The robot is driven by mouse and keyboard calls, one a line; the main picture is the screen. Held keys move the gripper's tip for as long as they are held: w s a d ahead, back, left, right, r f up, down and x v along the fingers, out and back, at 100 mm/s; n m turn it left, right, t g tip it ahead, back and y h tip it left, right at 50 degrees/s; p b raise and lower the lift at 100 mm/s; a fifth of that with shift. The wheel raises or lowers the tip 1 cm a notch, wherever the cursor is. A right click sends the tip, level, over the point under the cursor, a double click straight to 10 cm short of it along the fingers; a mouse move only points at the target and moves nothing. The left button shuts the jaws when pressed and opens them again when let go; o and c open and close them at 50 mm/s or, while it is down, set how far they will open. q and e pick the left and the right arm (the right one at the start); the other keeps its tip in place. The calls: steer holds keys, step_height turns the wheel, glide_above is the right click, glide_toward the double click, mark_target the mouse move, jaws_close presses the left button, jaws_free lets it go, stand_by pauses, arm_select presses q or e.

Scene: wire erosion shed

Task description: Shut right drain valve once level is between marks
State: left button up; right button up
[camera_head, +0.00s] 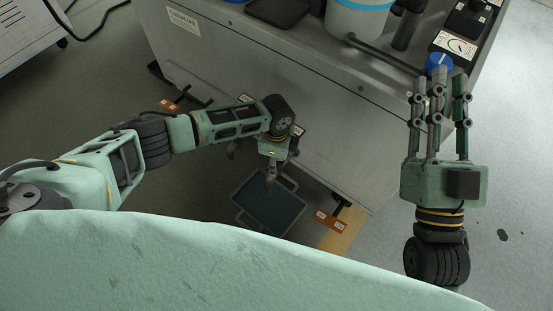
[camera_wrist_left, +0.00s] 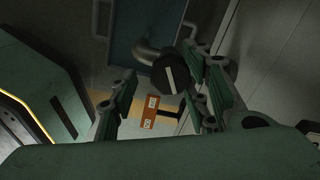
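My left gripper (camera_head: 270,172) reaches down beside the grey cabinet, above a dark tray. In the left wrist view its fingers (camera_wrist_left: 160,98) are apart and empty. A round black knob with a white line (camera_wrist_left: 170,76) lies beyond and between the fingertips, close to the right-hand finger; I cannot tell whether they touch. A pipe (camera_wrist_left: 146,52) runs from the knob. An orange tag (camera_wrist_left: 150,112) hangs below it. My right gripper (camera_head: 439,82) is open, its fingertips close to a blue knob (camera_head: 438,62) on the cabinet top.
The dark tray (camera_head: 245,219) stands on the floor by the cabinet (camera_head: 300,85). Orange tags (camera_head: 169,106) (camera_head: 330,221) mark its lower edge. A white bucket with a blue band (camera_head: 355,22) stands on top. Free floor (camera_head: 520,150) lies to the right.

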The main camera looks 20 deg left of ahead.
arm_select(q)
steer(key=shift+w, duration=0.1)
steer(key=shift+r, duration=0.25)
step_height(320, 180, up, 12)
steer(key=shift+f, duration=0.25)
